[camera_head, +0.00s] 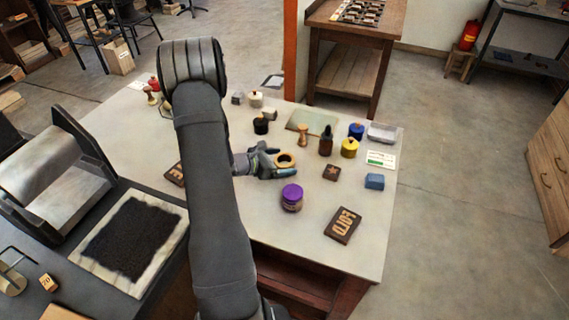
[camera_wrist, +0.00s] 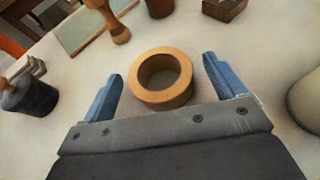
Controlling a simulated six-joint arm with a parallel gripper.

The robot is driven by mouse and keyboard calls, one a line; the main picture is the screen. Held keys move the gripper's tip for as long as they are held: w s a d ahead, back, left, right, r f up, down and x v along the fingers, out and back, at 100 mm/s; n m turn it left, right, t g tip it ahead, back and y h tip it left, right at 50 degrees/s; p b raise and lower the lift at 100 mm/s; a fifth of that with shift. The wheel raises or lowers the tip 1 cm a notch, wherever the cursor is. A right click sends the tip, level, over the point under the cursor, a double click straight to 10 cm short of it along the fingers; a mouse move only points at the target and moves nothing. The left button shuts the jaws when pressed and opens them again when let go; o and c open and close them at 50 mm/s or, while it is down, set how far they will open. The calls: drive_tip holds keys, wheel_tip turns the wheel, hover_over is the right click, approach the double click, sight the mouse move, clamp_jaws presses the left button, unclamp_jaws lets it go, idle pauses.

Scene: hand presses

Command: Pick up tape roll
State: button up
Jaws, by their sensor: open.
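The tape roll (camera_wrist: 188,95) is a tan ring lying flat on the pale table, with its hole facing up. In the wrist view it sits between and slightly beyond the two blue fingertips of my gripper (camera_wrist: 158,85), with a gap to each finger. In the head view the tape roll (camera_head: 285,159) shows at the right end of my gripper (camera_head: 278,163), partly hidden by it. My gripper is open and empty.
A purple-lidded jar (camera_head: 291,197) stands in front of the gripper. A wooden stamp (camera_head: 303,134), a dark bottle (camera_head: 326,141) and a yellow jar (camera_head: 349,148) stand behind and to the right. A black jar (camera_head: 261,125) is behind.

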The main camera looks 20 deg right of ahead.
drive_tip(key=shift+x, duration=1.45)
drive_tip(key=shift+r, duration=0.1)
drive_tip(key=c, duration=1.1)
